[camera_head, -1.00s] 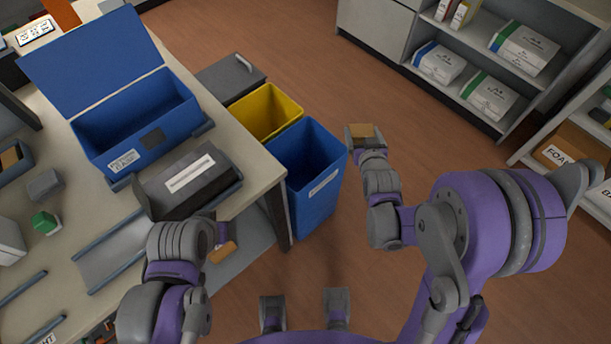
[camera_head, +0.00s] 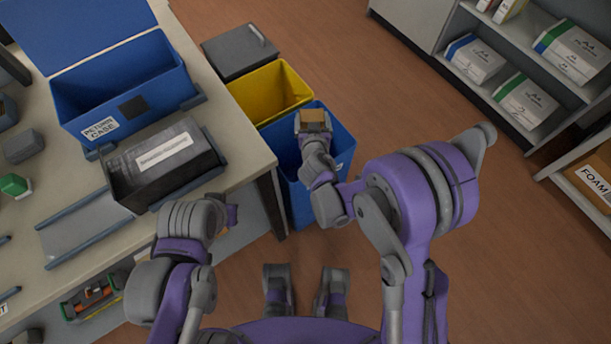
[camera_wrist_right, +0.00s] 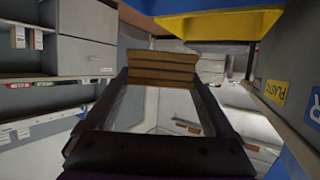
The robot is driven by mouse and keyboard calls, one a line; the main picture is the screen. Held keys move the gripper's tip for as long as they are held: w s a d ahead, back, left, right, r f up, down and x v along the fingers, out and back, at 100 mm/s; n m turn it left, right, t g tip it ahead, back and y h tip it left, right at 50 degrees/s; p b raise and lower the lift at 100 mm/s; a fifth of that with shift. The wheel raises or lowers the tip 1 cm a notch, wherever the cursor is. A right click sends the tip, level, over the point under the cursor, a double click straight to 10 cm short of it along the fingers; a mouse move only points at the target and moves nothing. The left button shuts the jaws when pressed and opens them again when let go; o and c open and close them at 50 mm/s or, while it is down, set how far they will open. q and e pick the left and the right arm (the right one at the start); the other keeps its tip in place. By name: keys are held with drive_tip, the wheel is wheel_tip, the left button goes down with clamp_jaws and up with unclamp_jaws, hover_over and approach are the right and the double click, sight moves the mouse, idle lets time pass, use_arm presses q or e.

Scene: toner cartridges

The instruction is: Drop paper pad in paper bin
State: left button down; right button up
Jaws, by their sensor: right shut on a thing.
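My right gripper (camera_head: 314,122) is shut on a small brown block, which looks like the paper pad (camera_head: 313,115). The pad also shows between the fingers in the right wrist view (camera_wrist_right: 162,68). In the head view the gripper and pad overlap the far part of the tall blue bin (camera_head: 300,198), which stands on the floor beside the table. The arm hides much of the bin's opening and its label, so I cannot read it. My left gripper (camera_head: 229,214) is at the table's front edge; its fingers are mostly hidden by the wrist.
A yellow bin (camera_head: 268,92) and a dark grey lidded bin (camera_head: 240,52) stand in line behind the blue bin. On the table (camera_head: 235,150) are an open blue case (camera_head: 120,98) and a black toner cartridge (camera_head: 165,172). Shelves with boxes (camera_head: 525,100) stand at right; the floor between is clear.

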wheel_tip(320, 180, down, 6)
drive_tip(key=b, duration=0.4)
drive_tip(key=o, duration=1)
drive_tip(key=p+v, duration=0.1)
drive_tip(key=v, duration=0.9)
drive_tip(key=shift+s+r, duration=0.25)
drive_tip(key=shift+s, duration=0.05)
